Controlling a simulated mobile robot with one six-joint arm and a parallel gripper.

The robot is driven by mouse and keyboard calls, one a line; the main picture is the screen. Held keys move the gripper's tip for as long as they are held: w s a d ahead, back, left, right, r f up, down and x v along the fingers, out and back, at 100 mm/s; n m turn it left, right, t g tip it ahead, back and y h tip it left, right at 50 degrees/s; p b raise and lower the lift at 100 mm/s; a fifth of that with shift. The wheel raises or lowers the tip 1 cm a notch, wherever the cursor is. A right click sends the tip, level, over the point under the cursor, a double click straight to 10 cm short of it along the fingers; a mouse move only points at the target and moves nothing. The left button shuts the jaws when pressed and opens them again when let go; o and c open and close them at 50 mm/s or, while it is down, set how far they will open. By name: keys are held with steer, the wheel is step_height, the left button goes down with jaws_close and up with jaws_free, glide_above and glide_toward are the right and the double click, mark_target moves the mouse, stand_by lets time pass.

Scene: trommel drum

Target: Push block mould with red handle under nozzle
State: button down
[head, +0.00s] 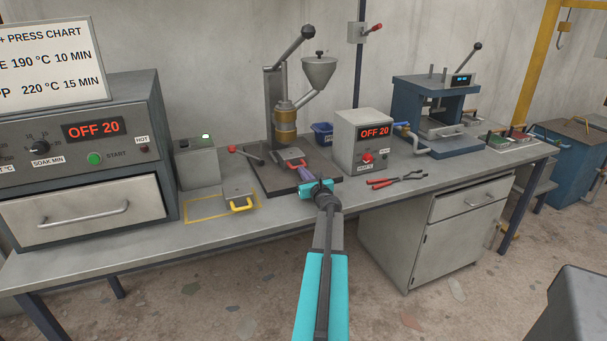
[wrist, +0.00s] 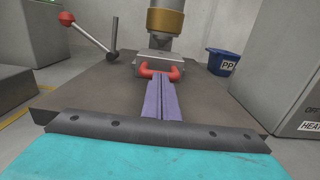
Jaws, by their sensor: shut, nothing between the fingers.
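The block mould (wrist: 152,62) is a grey block with a red handle (wrist: 173,75) facing my gripper. It sits on the dark base plate of the press, below the brass barrel (wrist: 172,21), and its handle also shows in the head view (head: 294,164). The nozzle tip between barrel and mould is hard to make out, so exact alignment is unclear. My gripper (wrist: 159,78) has purple fingers, shut together and empty. Their tips are right at the middle of the red handle; I cannot tell whether they touch it. In the head view my gripper (head: 303,172) reaches in from the front.
A lever with a red ball (wrist: 66,19) stands left of the mould. A blue PP tub (wrist: 222,62) and a heater box (head: 362,142) stand to the right. Red pliers (head: 397,180) lie in front of the box. A yellow-handled mould (head: 240,199) sits at left.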

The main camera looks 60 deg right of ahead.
steer(key=shift+b+x, duration=0.35)
steer(key=shift+x, duration=1.25)
steer(key=shift+s, duration=0.1)
steer(key=shift+s+a, duration=0.5)
steer(key=shift+a, duration=0.05)
steer(key=b+v, duration=0.1)
steer(key=v, duration=0.2)
steer(key=shift+s+a, duration=0.1)
steer(key=shift+s, duration=0.3)
steer(key=shift+b+v, duration=0.5)
steer(key=shift+v, duration=3.85)
steer(key=shift+r, duration=0.1)
